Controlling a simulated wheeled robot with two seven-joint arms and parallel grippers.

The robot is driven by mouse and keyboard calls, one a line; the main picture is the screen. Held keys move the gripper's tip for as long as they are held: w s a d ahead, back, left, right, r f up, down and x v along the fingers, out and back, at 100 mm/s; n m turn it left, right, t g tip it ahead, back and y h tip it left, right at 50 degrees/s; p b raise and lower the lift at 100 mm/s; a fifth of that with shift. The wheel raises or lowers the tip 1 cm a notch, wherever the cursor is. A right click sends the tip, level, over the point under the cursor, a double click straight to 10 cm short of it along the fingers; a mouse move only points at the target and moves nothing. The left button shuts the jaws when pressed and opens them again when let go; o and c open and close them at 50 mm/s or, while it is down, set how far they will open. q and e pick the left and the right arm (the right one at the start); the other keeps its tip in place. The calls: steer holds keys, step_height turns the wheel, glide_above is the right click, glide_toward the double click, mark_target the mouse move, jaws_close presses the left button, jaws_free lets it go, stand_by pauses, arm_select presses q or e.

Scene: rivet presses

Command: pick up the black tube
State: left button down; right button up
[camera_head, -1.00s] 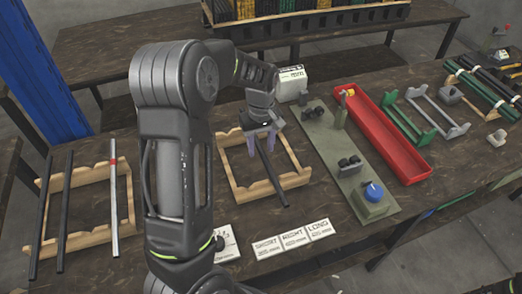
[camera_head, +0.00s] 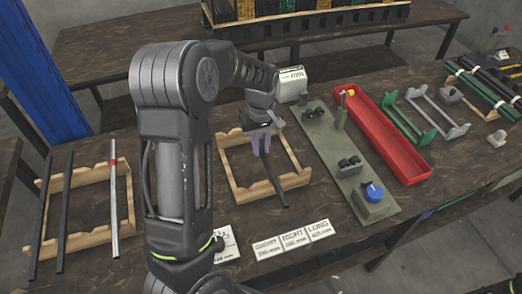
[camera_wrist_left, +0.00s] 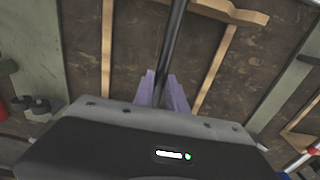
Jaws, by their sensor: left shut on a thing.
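My left gripper (camera_head: 262,144) is over the middle wooden rack (camera_head: 240,192). Its purple fingers are shut on a black tube (camera_head: 268,182), which slants down toward the front of that rack. In the left wrist view the black tube (camera_wrist_left: 173,40) runs up from between the purple fingers (camera_wrist_left: 166,92). The gripper hides the tube's far end in the head view. I cannot tell whether the tube is clear of the rack. Two other black tubes, one of them the outer tube (camera_head: 50,212), lie on the left rack. My right gripper is not in view.
The left rack (camera_head: 92,240) also holds a silver tube (camera_head: 113,195) with a red band. A green-grey press plate (camera_head: 335,150) with a blue knob (camera_head: 374,192) and a red tray (camera_head: 385,130) stand to the right. White label cards (camera_head: 295,238) lie in front.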

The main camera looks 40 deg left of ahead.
mark_target(261, 149)
arm_select(q)
steer(key=shift+r, duration=0.1)
step_height(261, 149, up, 10)
steer(key=shift+b, duration=0.4)
stand_by(0.5)
